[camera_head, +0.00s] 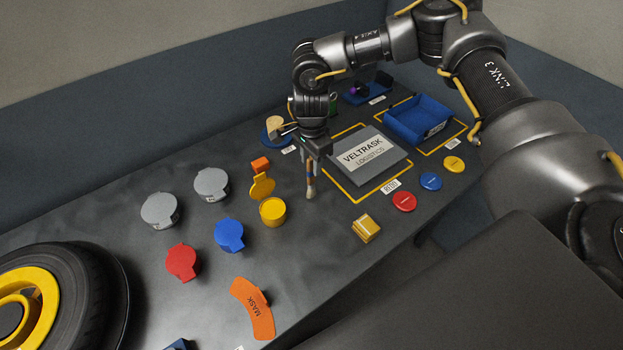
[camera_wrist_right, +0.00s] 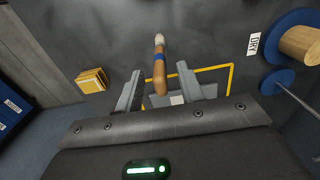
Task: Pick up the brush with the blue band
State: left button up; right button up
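The brush with the blue band (camera_wrist_right: 159,62) has a wooden handle and a pale bristle end. In the head view the brush (camera_head: 310,180) shows just below my right gripper (camera_head: 315,158), bristles towards the lower edge of the picture. In the wrist view the handle lies between the two fingers of my right gripper (camera_wrist_right: 160,82), with a visible gap on each side. The fingers look open and I see no contact. Whether the brush rests on the table is hard to tell. My left gripper is not in view.
Beside the brush are a grey Veltrask Logistics pad (camera_head: 389,165) and an open yellow tin (camera_head: 272,212). A yellow packet (camera_head: 366,228), a blue tray (camera_head: 420,119) and several coloured discs stand right. Grey, red and blue lidded pots and a tyre (camera_head: 98,290) are left.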

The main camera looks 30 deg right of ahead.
grip_shut()
